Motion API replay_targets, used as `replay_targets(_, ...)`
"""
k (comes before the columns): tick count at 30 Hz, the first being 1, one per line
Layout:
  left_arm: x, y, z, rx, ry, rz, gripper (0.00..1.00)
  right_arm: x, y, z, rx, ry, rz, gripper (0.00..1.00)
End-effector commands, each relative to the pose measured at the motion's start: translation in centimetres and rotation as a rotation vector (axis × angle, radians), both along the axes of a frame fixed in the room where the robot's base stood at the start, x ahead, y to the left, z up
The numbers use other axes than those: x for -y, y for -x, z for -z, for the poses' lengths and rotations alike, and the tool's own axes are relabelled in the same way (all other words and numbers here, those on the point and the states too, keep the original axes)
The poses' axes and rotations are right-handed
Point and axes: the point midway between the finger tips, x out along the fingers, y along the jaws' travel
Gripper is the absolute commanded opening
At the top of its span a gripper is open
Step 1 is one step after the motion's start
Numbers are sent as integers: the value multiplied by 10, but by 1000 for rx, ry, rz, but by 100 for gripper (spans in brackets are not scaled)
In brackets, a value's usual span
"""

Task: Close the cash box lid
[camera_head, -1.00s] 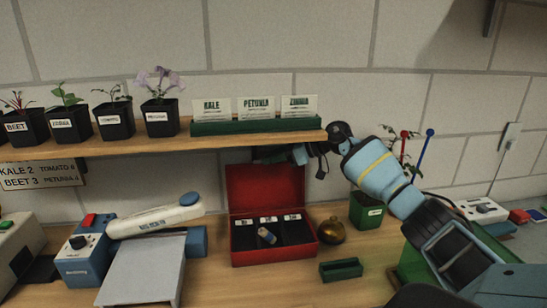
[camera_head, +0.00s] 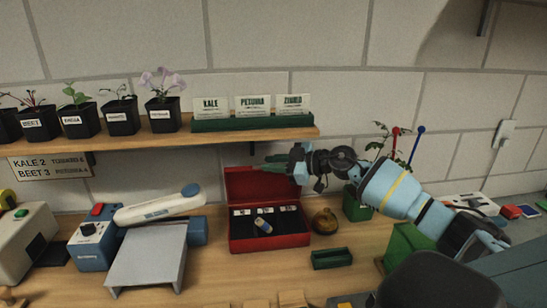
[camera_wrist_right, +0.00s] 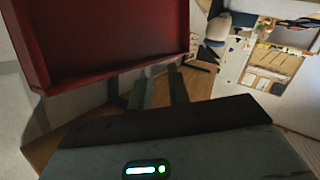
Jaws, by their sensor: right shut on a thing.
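The red cash box (camera_head: 270,241) stands on the bench below the shelf. Its red lid (camera_head: 248,186) is open, raised at the back of the box, and it fills the upper left of the right wrist view (camera_wrist_right: 110,40). My right gripper (camera_head: 268,164) reaches in from the right at the lid's upper edge, its green fingers covering part of the lid's top right. In the wrist view its fingers (camera_wrist_right: 160,88) meet the lid's edge, and it is shut on the lid. My left gripper is out of view.
Inside the box are white labels and a small blue-and-tan item (camera_head: 262,225). A brass bell (camera_head: 325,221), a green tray (camera_head: 332,258) and a potted plant (camera_head: 357,205) stand to the right. The shelf (camera_head: 200,138) with pots and cards hangs just above the lid.

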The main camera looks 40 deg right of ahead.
Motion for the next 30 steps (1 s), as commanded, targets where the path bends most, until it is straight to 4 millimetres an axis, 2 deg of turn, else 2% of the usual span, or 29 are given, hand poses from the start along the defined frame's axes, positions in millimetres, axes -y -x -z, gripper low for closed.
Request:
replay_targets(4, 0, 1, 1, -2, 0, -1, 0, -6, 13, 9, 63, 37, 2, 0)
replay_targets(12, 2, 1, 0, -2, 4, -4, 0, -13, 25, 15, 60, 35, 2, 0)
replay_targets(29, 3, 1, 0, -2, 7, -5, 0, -15, 28, 19, 54, 32, 3, 0)
replay_targets(30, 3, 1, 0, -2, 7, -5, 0, -15, 28, 19, 54, 33, 2, 23)
